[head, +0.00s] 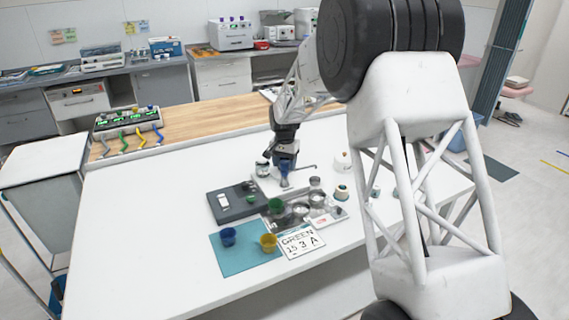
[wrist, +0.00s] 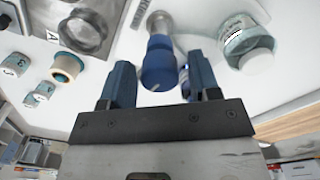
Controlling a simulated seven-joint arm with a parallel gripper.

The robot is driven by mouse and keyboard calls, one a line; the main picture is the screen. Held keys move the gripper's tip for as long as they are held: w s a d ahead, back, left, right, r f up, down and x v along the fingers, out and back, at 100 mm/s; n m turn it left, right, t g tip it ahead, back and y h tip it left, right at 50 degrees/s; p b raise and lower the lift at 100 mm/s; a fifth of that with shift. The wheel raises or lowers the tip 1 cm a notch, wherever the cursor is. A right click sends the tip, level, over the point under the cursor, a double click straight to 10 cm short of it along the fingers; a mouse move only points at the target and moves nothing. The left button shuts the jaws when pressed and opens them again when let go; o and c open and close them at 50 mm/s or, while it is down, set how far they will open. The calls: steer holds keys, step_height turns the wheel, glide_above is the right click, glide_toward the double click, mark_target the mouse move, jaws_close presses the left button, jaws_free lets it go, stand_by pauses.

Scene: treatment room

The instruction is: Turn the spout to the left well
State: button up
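My gripper (head: 286,152) reaches down over the white table, behind the metal basin. In the wrist view my gripper (wrist: 160,82) is open, its two blue fingers on either side of a blue knob-like part (wrist: 158,68) on a metal post (wrist: 160,22). Gaps show between the knob and both fingers. A thin grey spout (head: 304,168) points right from beside the gripper in the head view; its base is hidden. Two round metal wells lie in front: the left well (head: 300,210) and the right well (head: 317,198). One round metal dish also shows in the wrist view (wrist: 84,30).
A glass jar (wrist: 246,42) stands close beside my gripper. A dark scale (head: 228,209), a green cup (head: 275,205), a teal mat (head: 232,260) with blue and yellow cups, a "GREEN 15 3 A" card (head: 300,241) and small bottles (head: 342,192) surround the basin.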

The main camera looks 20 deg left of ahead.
jaws_close()
steer(key=shift+m, duration=0.4)
steer(key=m, duration=0.8)
steer(key=shift+m, duration=0.4)
steer(key=m, duration=0.7)
steer(key=shift+r, duration=0.1)
steer(key=m, duration=0.4)
steer(key=shift+m, duration=2.1)
